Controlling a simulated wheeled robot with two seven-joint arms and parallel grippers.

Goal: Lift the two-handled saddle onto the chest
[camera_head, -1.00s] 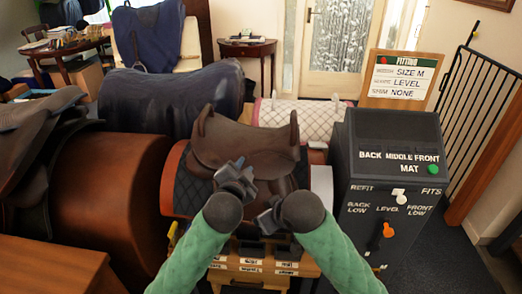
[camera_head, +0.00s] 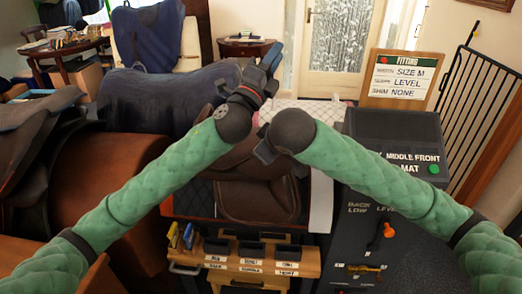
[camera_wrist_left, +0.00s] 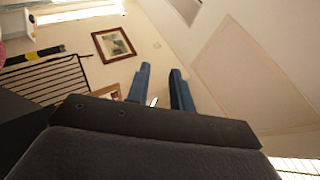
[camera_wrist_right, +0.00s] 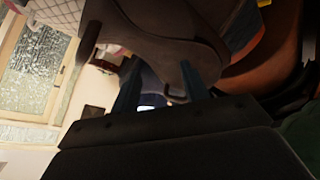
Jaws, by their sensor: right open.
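The dark brown saddle (camera_head: 262,200) rests over a dark quilted pad on a rust-coloured form in the middle. My arms hide most of its top. In the right wrist view, its brown leather (camera_wrist_right: 165,52) lies close in front of my right gripper (camera_wrist_right: 160,92). That gripper is open, with a small dark loop showing between or beyond its fingers; contact cannot be told. My left gripper (camera_head: 272,56) is raised above and behind the saddle, pointing up. Its blue fingers (camera_wrist_left: 161,88) stand apart with nothing between them. I cannot tell which piece is the chest.
A dark grey labelled cabinet (camera_head: 365,230) stands right of the saddle, with a fitting board (camera_head: 398,78) behind. A navy-covered form (camera_head: 150,110) is behind left, a large brown form (camera_head: 95,190) at left. A wooden drawer unit (camera_head: 245,262) is in front.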

